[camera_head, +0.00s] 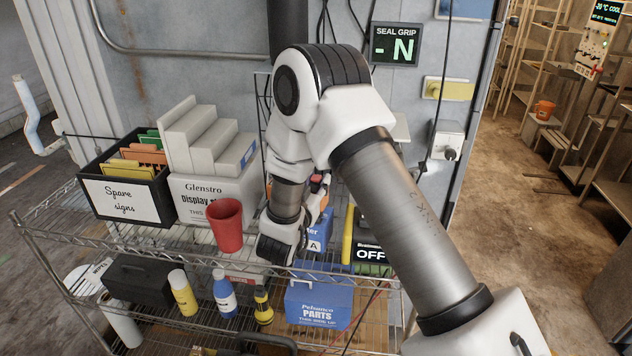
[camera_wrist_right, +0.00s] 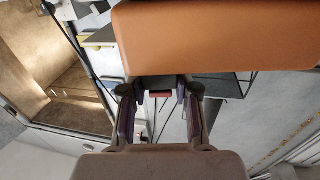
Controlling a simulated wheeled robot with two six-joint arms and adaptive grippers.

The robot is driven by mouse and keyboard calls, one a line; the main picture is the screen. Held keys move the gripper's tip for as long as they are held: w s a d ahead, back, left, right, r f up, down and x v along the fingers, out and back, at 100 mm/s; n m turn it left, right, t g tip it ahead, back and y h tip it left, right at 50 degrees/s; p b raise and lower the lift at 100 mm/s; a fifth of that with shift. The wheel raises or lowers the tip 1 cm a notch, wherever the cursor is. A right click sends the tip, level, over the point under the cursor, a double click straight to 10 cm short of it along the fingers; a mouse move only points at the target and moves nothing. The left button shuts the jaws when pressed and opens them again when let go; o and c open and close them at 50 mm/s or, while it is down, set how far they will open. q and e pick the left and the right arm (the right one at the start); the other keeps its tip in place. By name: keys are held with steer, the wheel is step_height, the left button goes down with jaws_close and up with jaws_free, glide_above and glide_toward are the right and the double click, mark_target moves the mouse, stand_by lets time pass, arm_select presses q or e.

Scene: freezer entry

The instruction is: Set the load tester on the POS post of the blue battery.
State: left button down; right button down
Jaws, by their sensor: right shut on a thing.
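My right gripper (camera_head: 316,198) is mostly hidden behind its own wrist, above the upper shelf of the rack. In the right wrist view, my right gripper (camera_wrist_right: 158,90) is shut on an orange block-like thing, which I take as the load tester (camera_wrist_right: 215,36). A small orange and dark part of the load tester (camera_head: 318,183) shows in the head view. A blue box (camera_head: 320,228) with partly hidden lettering ending in "ter" and an "A" label stands just below the gripper; it may be the blue battery. Its posts are hidden. My left gripper is not in view.
A red cup (camera_head: 227,226), a Glenstro display box (camera_head: 215,197) and a "Spare signs" crate (camera_head: 122,204) stand left of the arm. A yellow-edged "OFF" sign (camera_head: 371,256) stands right. A blue parts box (camera_head: 319,303) and bottles fill the lower shelf.

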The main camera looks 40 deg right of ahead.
steer(key=shift+f+b, duration=0.7)
steer(key=shift+f, duration=0.25)
steer(key=c, duration=0.9)
jaws_free()
steer(key=shift+o, duration=0.6)
steer(key=shift+s, duration=0.1)
steer(key=v, duration=1.2)
